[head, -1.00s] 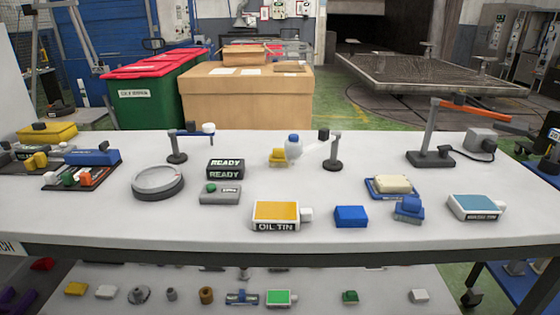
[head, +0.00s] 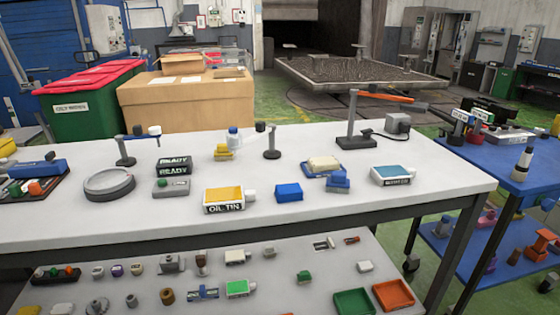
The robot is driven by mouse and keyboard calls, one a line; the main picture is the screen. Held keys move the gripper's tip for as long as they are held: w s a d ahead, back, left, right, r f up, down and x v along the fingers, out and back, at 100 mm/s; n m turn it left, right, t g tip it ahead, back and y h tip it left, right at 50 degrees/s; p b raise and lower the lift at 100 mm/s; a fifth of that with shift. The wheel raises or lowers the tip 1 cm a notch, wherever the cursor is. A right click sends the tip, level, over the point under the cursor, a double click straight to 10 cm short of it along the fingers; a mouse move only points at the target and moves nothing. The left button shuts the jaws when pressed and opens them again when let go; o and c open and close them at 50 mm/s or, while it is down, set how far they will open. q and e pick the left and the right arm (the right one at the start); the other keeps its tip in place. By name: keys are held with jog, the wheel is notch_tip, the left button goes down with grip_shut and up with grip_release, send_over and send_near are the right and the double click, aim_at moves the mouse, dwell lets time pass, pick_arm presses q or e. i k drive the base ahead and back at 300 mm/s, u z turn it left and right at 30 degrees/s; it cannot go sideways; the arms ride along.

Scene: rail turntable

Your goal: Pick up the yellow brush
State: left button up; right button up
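No item here can be told for sure as the yellow brush. A small yellow object (head: 223,154) stands at the back middle of the white table (head: 330,200), close to a white bottle with a blue cap (head: 233,138). Its shape is too small to make out. Another yellow thing (head: 7,147) is cut off at the left picture edge. Neither of my grippers is in view.
The table holds an oil tin (head: 228,200), a grey round dish (head: 109,184), a blue block (head: 289,192) and a sponge on a blue tray (head: 323,164). A lower shelf holds small parts and an orange tray (head: 393,294). A blue cart (head: 480,151) stands right, across green floor.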

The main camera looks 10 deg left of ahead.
aim_at(222, 154)
jog(key=z, duration=1.5)
jog(key=i, duration=0.25)
jog(key=u, duration=0.9)
jog(key=i, duration=0.85)
jog(key=u, duration=0.65)
